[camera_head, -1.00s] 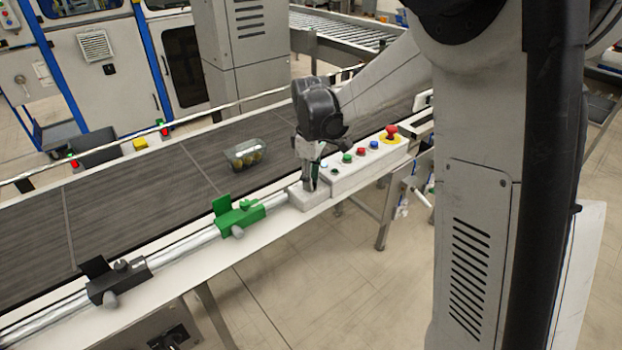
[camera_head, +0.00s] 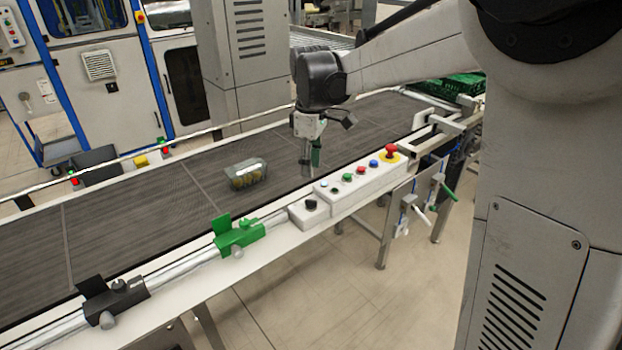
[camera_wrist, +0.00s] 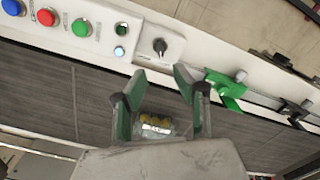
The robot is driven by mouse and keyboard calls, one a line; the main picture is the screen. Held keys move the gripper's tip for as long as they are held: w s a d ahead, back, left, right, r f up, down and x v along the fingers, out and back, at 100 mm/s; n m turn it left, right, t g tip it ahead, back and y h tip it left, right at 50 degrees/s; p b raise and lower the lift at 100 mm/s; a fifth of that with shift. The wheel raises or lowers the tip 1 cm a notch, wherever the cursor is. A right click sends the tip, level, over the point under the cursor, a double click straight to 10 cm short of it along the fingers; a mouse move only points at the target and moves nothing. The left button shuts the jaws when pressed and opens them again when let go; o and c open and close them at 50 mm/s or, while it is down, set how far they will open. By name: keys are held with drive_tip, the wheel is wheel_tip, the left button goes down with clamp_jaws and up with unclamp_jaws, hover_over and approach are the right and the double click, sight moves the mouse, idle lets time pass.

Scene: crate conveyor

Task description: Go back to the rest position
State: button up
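My gripper (camera_head: 310,168) hangs pointing down above the near side of the belt, beside the control panel (camera_head: 342,200). In the wrist view my gripper (camera_wrist: 158,84) shows two green-padded fingers spread apart with nothing held between them. The black rotary knob (camera_head: 311,203) sits at the left end of the panel, below and apart from the fingers. The knob also shows in the wrist view (camera_wrist: 160,46), beyond the fingertips.
A clear punnet with yellowish contents (camera_head: 247,174) sits on the dark conveyor belt (camera_head: 130,215). A green clamp (camera_head: 237,236) and a black clamp (camera_head: 112,303) stand on the near rail. Push buttons and a red emergency stop (camera_head: 391,150) line the panel. A green crate (camera_head: 455,87) is behind.

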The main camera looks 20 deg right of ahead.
drive_tip(key=shift+r, duration=0.6)
drive_tip(key=s+r+m+t, duration=0.2)
drive_tip(key=s, duration=0.5)
drive_tip(key=s+r+m+t, duration=0.1)
drive_tip(key=s+r+m, duration=0.15)
drive_tip(key=s, duration=0.45)
drive_tip(key=s+f+m+t, duration=0.2)
drive_tip(key=s+m, duration=0.1)
drive_tip(key=s, duration=0.3)
drive_tip(key=s+f+m+t, duration=0.2)
drive_tip(key=s+f+m, duration=0.1)
drive_tip(key=s, duration=0.4)
drive_tip(key=shift+a, duration=0.1)
idle(0.6)
